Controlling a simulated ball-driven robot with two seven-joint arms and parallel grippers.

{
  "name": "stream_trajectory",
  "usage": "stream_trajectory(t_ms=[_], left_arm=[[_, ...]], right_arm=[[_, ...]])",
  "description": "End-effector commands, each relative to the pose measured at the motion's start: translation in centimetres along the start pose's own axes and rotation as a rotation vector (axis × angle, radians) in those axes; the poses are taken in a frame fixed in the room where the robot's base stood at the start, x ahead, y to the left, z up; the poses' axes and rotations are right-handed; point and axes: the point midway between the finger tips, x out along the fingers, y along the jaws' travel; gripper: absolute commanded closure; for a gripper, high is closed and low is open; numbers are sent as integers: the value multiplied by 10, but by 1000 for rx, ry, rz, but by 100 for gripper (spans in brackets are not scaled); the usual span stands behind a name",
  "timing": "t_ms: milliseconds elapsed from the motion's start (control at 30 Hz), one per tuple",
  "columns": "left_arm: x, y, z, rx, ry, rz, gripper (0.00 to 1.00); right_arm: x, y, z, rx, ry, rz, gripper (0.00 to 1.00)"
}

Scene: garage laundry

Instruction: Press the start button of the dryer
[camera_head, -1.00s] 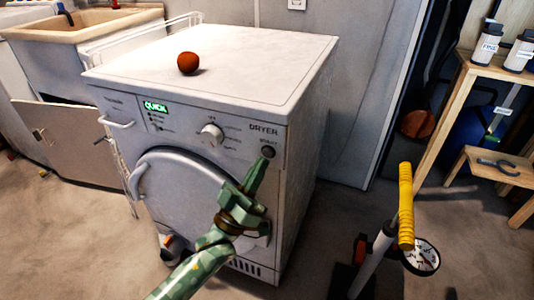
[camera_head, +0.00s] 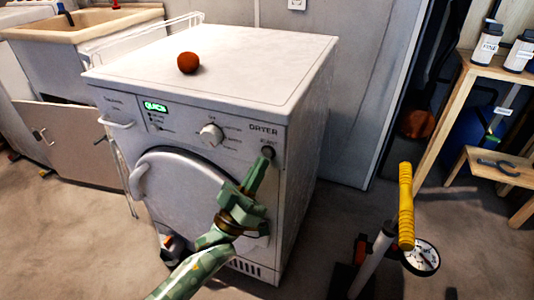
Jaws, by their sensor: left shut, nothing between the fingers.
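The white dryer (camera_head: 305,140) stands in the middle of the view. Its front panel has a green lit display (camera_head: 155,107), a round knob (camera_head: 211,135) and the word DRYER at the right. The round dark start button (camera_head: 267,152) sits below that word. My left gripper (camera_head: 264,161) is shut and empty, its tips pointing up at the button's lower edge. I cannot tell whether the tips touch it. My green arm covers part of the round dryer door (camera_head: 180,185). My right gripper is not in view.
An orange-red ball (camera_head: 188,62) lies on the dryer top. A sink (camera_head: 80,24) stands at the back left. A pump with a yellow handle (camera_head: 405,205) and a gauge stands at the right front. A wooden shelf (camera_head: 480,75) with bottles is at the right.

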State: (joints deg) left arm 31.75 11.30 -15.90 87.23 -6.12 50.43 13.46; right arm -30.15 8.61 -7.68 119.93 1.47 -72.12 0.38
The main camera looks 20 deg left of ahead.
Motion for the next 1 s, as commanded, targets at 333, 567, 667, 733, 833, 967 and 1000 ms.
stream_trajectory(t_ms=[333,567,667,733,833,967,1000], left_arm=[[0,0,0,0,0,0,100],[2,-2,2,0,0,0,100],[5,-3,3,0,1,0,100],[6,-4,4,0,0,0,100],[6,-4,4,0,0,0,100],[6,-4,4,0,0,0,100],[6,-4,4,0,0,0,100]], right_arm=[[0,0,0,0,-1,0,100],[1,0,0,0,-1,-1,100],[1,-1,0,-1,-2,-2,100],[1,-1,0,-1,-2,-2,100],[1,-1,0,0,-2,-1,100],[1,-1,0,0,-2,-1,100],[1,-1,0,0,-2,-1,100]])
